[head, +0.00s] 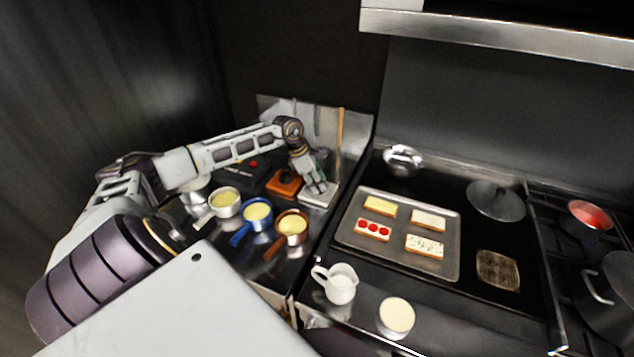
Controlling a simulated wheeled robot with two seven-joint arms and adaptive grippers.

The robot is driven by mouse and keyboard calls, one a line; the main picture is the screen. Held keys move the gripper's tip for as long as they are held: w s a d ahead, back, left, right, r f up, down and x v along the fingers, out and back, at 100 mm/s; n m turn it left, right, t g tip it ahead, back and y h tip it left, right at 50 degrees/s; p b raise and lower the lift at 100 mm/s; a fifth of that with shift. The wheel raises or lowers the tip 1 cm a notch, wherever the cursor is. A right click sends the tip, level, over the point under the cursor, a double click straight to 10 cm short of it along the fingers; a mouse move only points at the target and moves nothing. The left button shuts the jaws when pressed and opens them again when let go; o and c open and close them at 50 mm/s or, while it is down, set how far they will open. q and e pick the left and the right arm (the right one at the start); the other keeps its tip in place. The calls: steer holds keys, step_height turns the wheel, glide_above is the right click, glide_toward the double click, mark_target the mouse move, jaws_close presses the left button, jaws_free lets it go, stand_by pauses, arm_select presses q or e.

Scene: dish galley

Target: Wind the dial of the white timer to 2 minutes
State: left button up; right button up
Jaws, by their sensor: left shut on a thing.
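The white timer (310,201) is a pale, low block at the back right end of the left counter. My left gripper (317,187) reaches down onto it from above and is shut on its dial. The fingers hide most of the dial, and I cannot read its setting. My right gripper is not in view.
An orange-red block (284,184) with a dark knob and a black box (247,174) with a red knob stand left of the white timer. Several pans of yellow liquid, including a blue one (257,212), stand in front. A tray of bread slices (357,246), a white jug (341,288) and a cream-filled cup (397,318) are to the right.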

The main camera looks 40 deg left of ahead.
arm_select(q)
steer(key=shift+f+n+t+y+b, duration=0.1)
steer(key=shift+n+t+y+b, duration=0.35)
steer(key=shift+n+b, duration=0.6)
steer(key=shift+n+y+b, duration=0.25)
steer(key=shift+n+b, duration=0.15)
steer(key=shift+n, duration=0.75)
steer(key=shift+n+b, duration=0.35)
steer(key=shift+n, duration=0.05)
steer(key=shift+s+d+t, duration=0.1)
steer(key=shift+t, duration=0.15)
steer(key=o, duration=1)
steer(key=shift+r, duration=0.25)
